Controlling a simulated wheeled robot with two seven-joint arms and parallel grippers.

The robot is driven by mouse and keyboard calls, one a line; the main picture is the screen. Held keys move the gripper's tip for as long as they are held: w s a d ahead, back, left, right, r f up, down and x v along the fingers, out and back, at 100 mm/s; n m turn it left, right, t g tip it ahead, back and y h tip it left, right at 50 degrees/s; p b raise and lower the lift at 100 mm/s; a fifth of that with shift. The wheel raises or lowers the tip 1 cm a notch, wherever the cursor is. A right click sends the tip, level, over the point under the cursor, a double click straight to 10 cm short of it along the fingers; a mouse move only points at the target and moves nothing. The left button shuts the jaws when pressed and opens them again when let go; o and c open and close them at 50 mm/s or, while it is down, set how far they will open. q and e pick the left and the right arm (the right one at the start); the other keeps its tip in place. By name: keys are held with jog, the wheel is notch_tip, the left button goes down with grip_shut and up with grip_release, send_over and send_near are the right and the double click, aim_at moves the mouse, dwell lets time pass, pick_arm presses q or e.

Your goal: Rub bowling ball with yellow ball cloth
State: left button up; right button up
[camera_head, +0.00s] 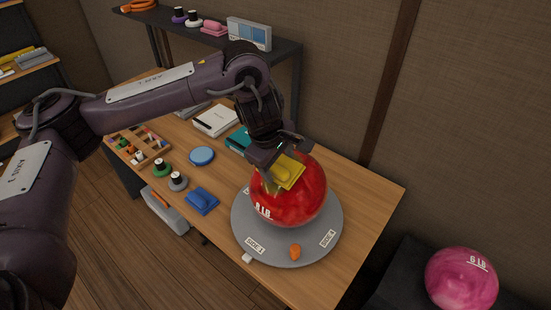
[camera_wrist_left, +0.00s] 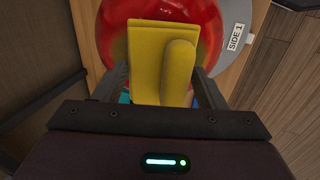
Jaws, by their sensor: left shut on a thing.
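The yellow ball cloth (camera_head: 290,170) is at the upper front of the ball. My left gripper (camera_head: 277,158) is shut on the cloth by its raised grip. In the left wrist view the cloth (camera_wrist_left: 150,55) lies between the fingers of the gripper (camera_wrist_left: 160,90), with the red ball (camera_wrist_left: 112,22) right behind it. I cannot tell for sure whether the cloth touches the ball. My right gripper is not in view.
A blue cloth (camera_head: 202,200), a blue disc (camera_head: 202,156), spools (camera_head: 178,181) and a sorting tray (camera_head: 140,146) lie left of the turntable. A pink ball (camera_head: 461,278) is at the lower right. A dark shelf (camera_head: 205,35) stands behind.

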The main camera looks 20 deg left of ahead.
pick_arm(q)
jog(key=shift+s+d, duration=0.2)
jog(key=shift+d, duration=0.45)
jog(key=shift+w+a+f, duration=0.1)
jog(key=shift+w+a, duration=0.1)
jog(key=shift+a, duration=0.25)
jog(key=shift+w+a+b, duration=0.2)
jog(key=shift+a+b, duration=0.2)
jog(key=shift+a, duration=0.4)
jog(key=shift+r+p, duration=0.45)
jog(key=shift+p, duration=0.15)
jog(key=p+v, duration=0.4)
jog(key=v, duration=0.1)
jog(key=shift+s+p, duration=0.1)
jog(key=shift+p, duration=0.25)
